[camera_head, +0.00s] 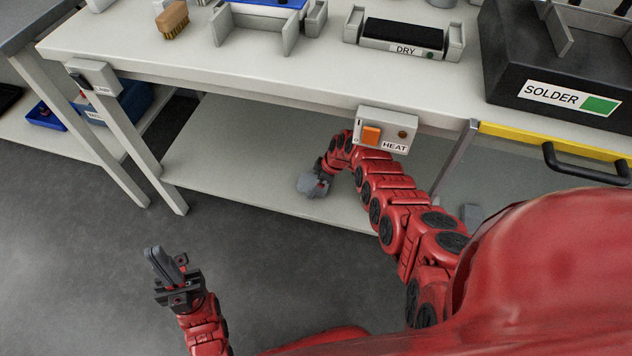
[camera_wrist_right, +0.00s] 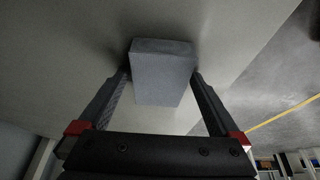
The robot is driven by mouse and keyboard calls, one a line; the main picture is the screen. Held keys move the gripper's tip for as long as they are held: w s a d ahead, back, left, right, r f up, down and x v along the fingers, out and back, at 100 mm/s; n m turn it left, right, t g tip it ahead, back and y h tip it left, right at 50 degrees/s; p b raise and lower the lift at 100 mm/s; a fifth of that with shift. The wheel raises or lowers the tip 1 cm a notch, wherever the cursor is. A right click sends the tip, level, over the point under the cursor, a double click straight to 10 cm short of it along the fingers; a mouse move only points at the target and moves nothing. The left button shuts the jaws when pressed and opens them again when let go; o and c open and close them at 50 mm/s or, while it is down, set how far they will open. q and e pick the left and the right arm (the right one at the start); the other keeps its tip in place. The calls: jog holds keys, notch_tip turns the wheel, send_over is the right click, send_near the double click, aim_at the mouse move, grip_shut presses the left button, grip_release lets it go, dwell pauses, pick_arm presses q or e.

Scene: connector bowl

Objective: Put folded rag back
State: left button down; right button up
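The folded rag (camera_wrist_right: 163,72) is a blue-grey block in the right wrist view. It sits between the two fingertips of my right gripper (camera_wrist_right: 162,78), which appear to touch its sides. In the head view the rag (camera_head: 312,186) shows as a small grey piece at the end of my right arm, over the lower shelf below the bench top. My right gripper (camera_head: 320,177) is partly hidden there. My left gripper (camera_head: 168,264) is over the floor at the lower left with nothing visible in it. Its fingers look close together, but their gap is unclear.
The lower shelf (camera_head: 230,150) is largely bare. Above it runs the bench top (camera_head: 200,58) with a HEAT switch box (camera_head: 384,130) on its front edge. A brush (camera_head: 172,20), a DRY station (camera_head: 403,36) and a SOLDER box (camera_head: 560,92) stand on top. A yellow drawer (camera_head: 550,143) is at right.

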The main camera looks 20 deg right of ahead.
jog(key=shift+r+p, duration=0.4)
jog(key=shift+p, duration=0.05)
jog(key=p+v, duration=0.2)
jog(key=v, duration=0.3)
jog(key=shift+s+d+r+p, duration=0.1)
jog(key=shift+d+r+p, duration=0.05)
jog(key=shift+r+p, duration=0.25)
jog(key=shift+s+d+r, duration=0.15)
jog(key=shift+d+r, duration=0.1)
jog(key=shift+r, duration=0.3)
